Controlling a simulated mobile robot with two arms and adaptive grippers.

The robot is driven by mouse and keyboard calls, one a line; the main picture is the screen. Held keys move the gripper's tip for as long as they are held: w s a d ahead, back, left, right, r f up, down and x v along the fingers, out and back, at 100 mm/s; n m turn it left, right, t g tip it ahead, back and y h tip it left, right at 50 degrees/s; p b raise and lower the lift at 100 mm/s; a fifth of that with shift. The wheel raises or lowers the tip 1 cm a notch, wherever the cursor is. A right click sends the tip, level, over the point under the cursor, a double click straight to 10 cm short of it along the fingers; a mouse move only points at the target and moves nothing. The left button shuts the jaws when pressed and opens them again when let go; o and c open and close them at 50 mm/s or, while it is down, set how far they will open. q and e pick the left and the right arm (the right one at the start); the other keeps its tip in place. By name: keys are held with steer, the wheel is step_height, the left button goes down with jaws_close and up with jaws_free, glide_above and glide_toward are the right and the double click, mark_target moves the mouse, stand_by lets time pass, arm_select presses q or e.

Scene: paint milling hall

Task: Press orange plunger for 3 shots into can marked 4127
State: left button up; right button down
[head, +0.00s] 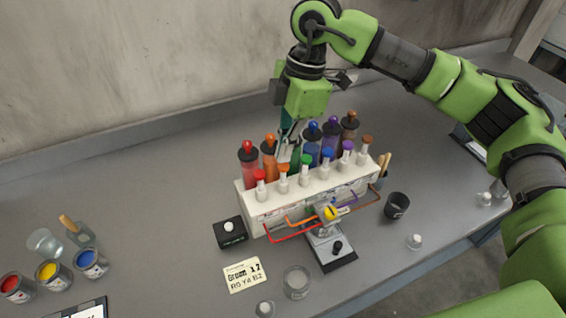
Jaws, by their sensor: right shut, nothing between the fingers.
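A white dispenser block (310,205) holds a row of colour-capped plungers. The orange plunger (284,172) stands in the front row between the red and green ones. Behind it stand dark-capped colour bottles, including an orange bottle (269,158). My right gripper (289,153) is shut and empty, pointing down over the bottles just above and behind the orange plunger; I cannot tell whether it touches anything. A small container with a yellow top (331,213) is at the tube ends above the scale (332,249). No marking 4127 is legible. My left gripper is out of view.
Coloured tubes run along the block's front. A black box with a white knob (230,232), a printed card (245,274), a clear cup (297,282) and a black cup (397,205) surround it. Paint cans, including a blue one (91,263), stand left. The back-left bench is clear.

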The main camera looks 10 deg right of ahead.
mark_target(284, 165)
steer(key=shift+f, duration=0.2)
stand_by(0.4)
steer(key=shift+f+b, duration=1.45)
steer(key=shift+f, duration=0.25)
steer(key=shift+r+p, duration=1.1)
steer(key=shift+r, duration=0.8)
steer(key=shift+f, duration=0.15)
